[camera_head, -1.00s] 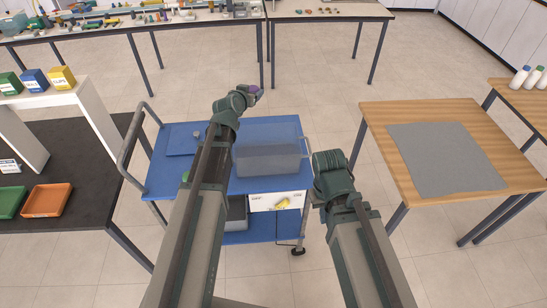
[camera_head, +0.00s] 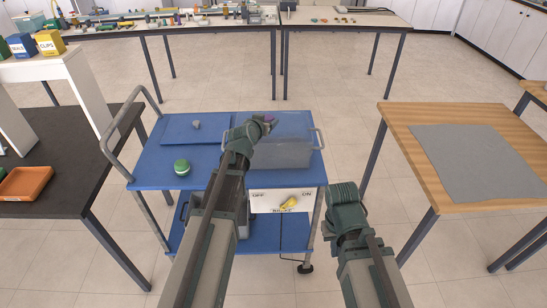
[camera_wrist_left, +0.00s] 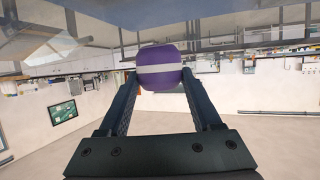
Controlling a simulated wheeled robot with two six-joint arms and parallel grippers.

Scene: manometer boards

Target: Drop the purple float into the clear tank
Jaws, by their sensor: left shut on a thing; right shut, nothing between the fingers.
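The purple float (camera_wrist_left: 160,68), a rounded purple body with a white band, is held between the fingers of my left gripper (camera_wrist_left: 160,85) in the left wrist view. In the head view the float (camera_head: 271,120) shows small at the tip of my left gripper (camera_head: 262,124), over the back part of the clear tank. The clear tank (camera_head: 283,154) is a see-through box standing on the right side of the blue cart. My right gripper (camera_head: 340,192) is to the right of the cart, low and apart from it; its fingers are hard to make out.
The blue cart (camera_head: 150,160) also carries a green float (camera_head: 182,167) and a small grey piece (camera_head: 196,125). A white panel with a yellow switch (camera_head: 288,203) is on its front. A wooden table (camera_head: 405,120) stands right, a black table (camera_head: 85,170) left.

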